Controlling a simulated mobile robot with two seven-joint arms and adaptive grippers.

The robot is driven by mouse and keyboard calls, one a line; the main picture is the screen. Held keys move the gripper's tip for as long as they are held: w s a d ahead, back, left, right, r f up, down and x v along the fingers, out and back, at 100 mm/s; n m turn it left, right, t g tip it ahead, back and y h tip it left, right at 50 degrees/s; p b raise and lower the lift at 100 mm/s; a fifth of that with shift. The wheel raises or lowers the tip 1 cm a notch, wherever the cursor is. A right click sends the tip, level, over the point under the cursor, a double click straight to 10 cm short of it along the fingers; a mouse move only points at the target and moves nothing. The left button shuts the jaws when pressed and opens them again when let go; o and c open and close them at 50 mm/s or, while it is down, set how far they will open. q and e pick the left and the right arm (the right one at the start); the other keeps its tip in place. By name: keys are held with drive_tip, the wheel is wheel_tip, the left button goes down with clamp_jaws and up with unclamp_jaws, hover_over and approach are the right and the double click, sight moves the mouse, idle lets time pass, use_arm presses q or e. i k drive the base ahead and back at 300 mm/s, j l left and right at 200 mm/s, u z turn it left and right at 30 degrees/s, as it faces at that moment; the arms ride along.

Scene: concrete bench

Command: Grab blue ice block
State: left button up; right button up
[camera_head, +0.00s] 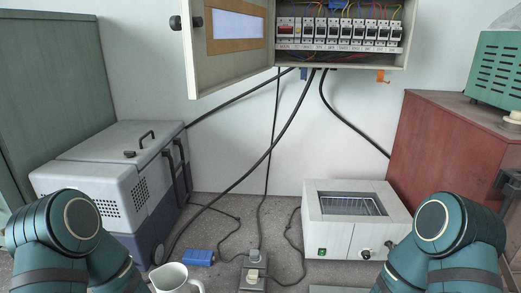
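A small blue block (198,257), which looks like the blue ice block, lies on the concrete surface at the lower left of centre. It sits just behind a white mug and beside the grey portable cooler (105,188). Both of my arms show only as teal joints at the lower left and lower right. Neither gripper is in the picture, so nothing shows of what they hold. No gripper is seen touching the blue block.
A white mug (173,279) is cut off by the bottom edge. A power strip (252,274) with plugs and black cables lies right of the block. A white water bath (326,238) stands to the right, near a red cabinet (440,150). An open breaker box (228,60) hangs above.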

sight(200, 257)
drive_tip(key=i+j+z, duration=0.6)
drive_tip(key=i+j, duration=0.3)
